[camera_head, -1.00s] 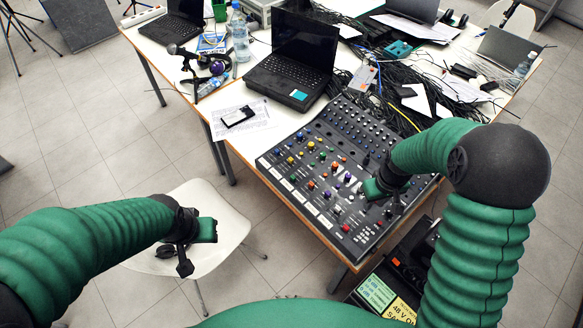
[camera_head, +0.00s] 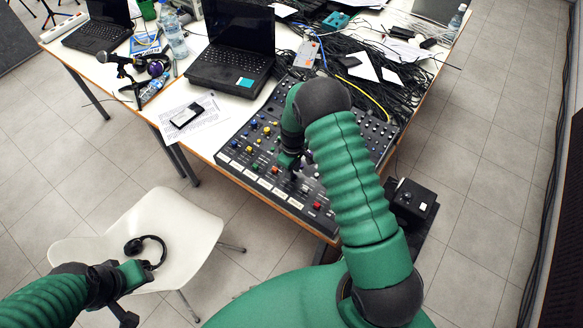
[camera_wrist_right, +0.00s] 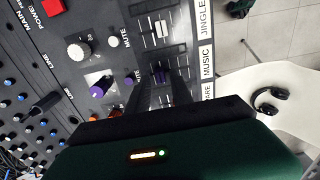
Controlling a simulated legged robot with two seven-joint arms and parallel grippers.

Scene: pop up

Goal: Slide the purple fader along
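The mixing console (camera_head: 330,207) lies on the table's front corner. In the right wrist view, the purple fader (camera_wrist_right: 158,72) stands in its slot beside the "MUSIC" label. My right gripper (camera_wrist_right: 157,76) is over the console, with one dark finger on each side of the purple fader. A gap shows between the fingers, and I cannot tell whether they touch it. In the head view my right gripper (camera_head: 290,160) is low over the console and its arm hides part of the panel. My left gripper (camera_head: 125,280) is away from the console, over the chair; its fingers are unclear.
A white-topped fader (camera_wrist_right: 161,29) and a purple knob (camera_wrist_right: 100,88) are close by the purple fader. A laptop (camera_head: 232,60), a phone (camera_head: 187,116) and cables lie behind and left. A white chair (camera_head: 175,225) with headphones (camera_head: 145,250) stands front left.

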